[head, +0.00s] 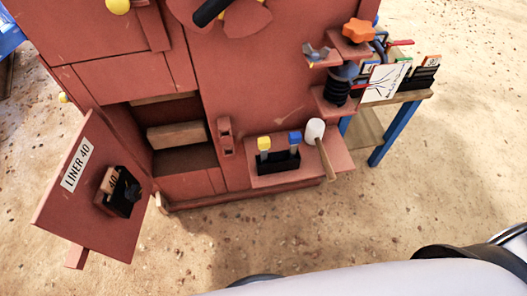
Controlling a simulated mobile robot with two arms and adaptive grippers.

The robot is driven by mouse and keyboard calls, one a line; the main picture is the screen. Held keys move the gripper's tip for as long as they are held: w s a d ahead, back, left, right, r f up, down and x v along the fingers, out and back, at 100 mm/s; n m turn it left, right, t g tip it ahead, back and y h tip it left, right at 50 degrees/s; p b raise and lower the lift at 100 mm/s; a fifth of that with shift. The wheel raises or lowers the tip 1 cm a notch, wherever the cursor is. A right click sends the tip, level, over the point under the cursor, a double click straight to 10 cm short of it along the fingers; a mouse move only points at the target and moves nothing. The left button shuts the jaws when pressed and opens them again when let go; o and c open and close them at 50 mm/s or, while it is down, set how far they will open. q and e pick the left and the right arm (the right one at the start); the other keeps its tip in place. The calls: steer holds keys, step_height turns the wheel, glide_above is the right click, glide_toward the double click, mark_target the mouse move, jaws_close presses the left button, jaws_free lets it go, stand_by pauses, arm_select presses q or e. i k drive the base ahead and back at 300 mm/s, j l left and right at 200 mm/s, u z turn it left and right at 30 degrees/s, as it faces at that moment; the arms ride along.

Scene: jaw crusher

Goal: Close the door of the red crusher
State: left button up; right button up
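The red crusher (245,95) fills the upper left and middle of the head view. Its door (95,195) stands swung open at the lower left, away from the opening. The door bears a white label (77,165) reading "LINER 40" and a black holder (123,195) with a brown block in it. The opening (178,150) beside the door shows a dark inside with a light brown block (176,136) in it. A red latch-like bracket (226,135) sits at the right of the opening. Neither of my grippers is in view.
A red shelf (325,161) juts from the crusher's front, with a white-headed mallet (316,132) and yellow and blue-topped tools in a black holder (279,162). A blue-legged table (378,153) stands at right. Sandy ground (400,220) in front is clear.

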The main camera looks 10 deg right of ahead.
mark_target(74, 208)
steer(key=j+z, duration=0.15)
steer(key=j, duration=0.3)
steer(key=j+z, duration=0.1)
steer(key=j, duration=0.4)
steer(key=k+j+z, duration=0.15)
steer(key=j, duration=0.3)
steer(key=j+z, duration=0.1)
steer(key=j, duration=0.35)
steer(key=k+j+z, duration=0.15)
steer(key=j, duration=0.3)
steer(key=k+j+z, duration=0.1)
steer(key=j, duration=0.3)
steer(key=k+j+z, duration=0.15)
steer(key=j, duration=0.3)
steer(key=k+j+z, duration=0.1)
steer(key=j, duration=0.3)
steer(key=l+z, duration=0.15)
steer(key=l, duration=0.25)
steer(key=k, duration=0.05)
